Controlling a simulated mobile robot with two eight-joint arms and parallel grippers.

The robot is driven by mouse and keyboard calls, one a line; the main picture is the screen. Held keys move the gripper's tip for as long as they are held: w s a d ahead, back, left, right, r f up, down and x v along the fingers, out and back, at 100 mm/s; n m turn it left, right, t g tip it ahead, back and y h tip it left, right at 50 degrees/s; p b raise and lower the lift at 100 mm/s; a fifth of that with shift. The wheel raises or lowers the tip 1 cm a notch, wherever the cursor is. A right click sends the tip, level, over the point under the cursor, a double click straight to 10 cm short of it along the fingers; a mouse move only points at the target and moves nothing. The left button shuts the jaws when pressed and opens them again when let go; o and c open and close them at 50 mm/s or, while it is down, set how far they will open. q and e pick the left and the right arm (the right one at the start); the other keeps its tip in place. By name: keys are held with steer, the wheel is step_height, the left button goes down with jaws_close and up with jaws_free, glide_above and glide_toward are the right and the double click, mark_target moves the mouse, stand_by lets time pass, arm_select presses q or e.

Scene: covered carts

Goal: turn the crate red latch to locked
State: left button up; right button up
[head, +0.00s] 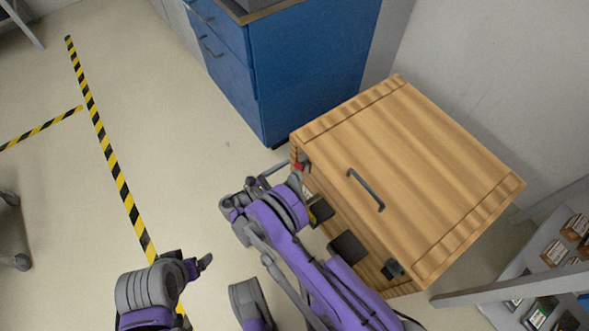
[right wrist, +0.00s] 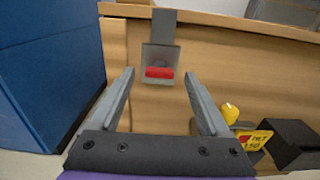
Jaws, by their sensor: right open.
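The wooden crate (head: 430,160) stands against the wall with its lid down. Its red latch (head: 299,166) shows at the crate's left front corner. In the right wrist view the red latch (right wrist: 159,73) is a short bar lying crosswise in a grey metal plate, below a grey tab on the rim. My right gripper (head: 280,173) is at that corner. In the right wrist view its open fingers (right wrist: 160,80) point at the crate wall, one on each side of the latch, with nothing between them gripped. My left gripper (head: 203,263) is low over the floor, away from the crate; its opening is unclear.
A blue cabinet (head: 305,70) stands close behind and left of the crate. A dark handle (head: 365,190) is on the lid. A yellow tag (right wrist: 254,140) and a black box (right wrist: 290,143) are on the crate front, right of the latch.

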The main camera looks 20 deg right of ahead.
mark_target(300, 166)
steer(key=shift+x, duration=1.15)
jaws_close()
